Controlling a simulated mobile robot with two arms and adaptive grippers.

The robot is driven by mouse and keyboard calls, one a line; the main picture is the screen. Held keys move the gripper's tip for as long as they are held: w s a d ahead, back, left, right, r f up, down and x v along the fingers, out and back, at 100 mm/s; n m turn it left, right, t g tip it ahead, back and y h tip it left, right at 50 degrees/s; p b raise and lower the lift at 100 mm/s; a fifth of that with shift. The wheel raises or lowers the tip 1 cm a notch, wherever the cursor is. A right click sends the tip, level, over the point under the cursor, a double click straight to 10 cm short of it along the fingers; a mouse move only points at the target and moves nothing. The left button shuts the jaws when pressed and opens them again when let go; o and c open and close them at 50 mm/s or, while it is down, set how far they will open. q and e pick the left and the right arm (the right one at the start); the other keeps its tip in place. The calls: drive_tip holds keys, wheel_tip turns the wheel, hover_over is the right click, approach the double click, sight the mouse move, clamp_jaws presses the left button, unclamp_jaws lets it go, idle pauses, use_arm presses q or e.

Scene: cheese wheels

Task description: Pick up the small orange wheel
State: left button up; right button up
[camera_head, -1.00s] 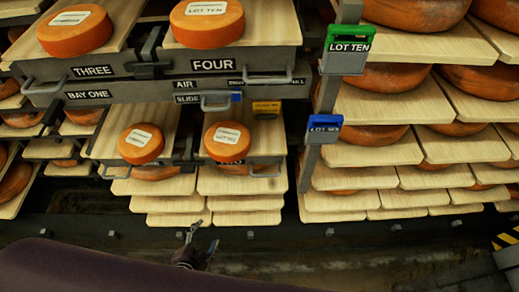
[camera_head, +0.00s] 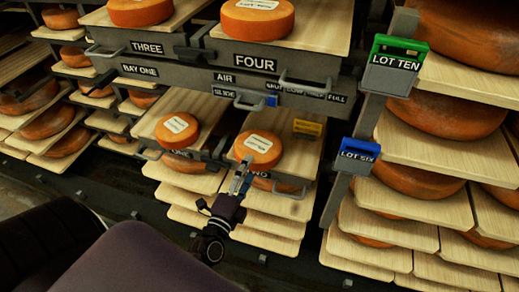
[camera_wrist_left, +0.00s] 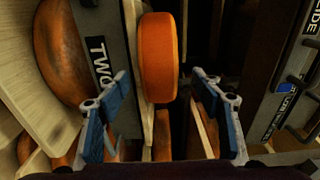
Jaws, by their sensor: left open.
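A small orange wheel (camera_head: 258,150) with a white label lies on the right lower shelf board. A similar small orange wheel (camera_head: 177,130) lies on the left lower board. My left gripper (camera_head: 241,178) is at the front of the right one, over its lower front edge. In the left wrist view the orange wheel (camera_wrist_left: 158,58) appears edge-on, ahead of and between the two blue-padded fingers (camera_wrist_left: 158,84). The fingers are spread, with gaps on both sides and nothing held. My right gripper is not in view.
Drawer fronts marked THREE (camera_head: 147,47) and FOUR (camera_head: 255,63), with metal handles, overhang behind the small wheels. A yellow tag (camera_head: 308,128) stands right of the right wheel. A post with a blue LOT SIX tag (camera_head: 357,154) stands farther right.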

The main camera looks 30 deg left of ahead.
sight(250, 167)
use_arm(q)
drive_tip(key=w, duration=0.3)
drive_tip(key=shift+w+a+f, duration=0.1)
drive_tip(key=shift+w+a, duration=0.1)
drive_tip(key=shift+a, duration=0.2)
clamp_jaws()
drive_tip(key=shift+r, duration=0.45)
drive_tip(key=shift+w+f, duration=0.1)
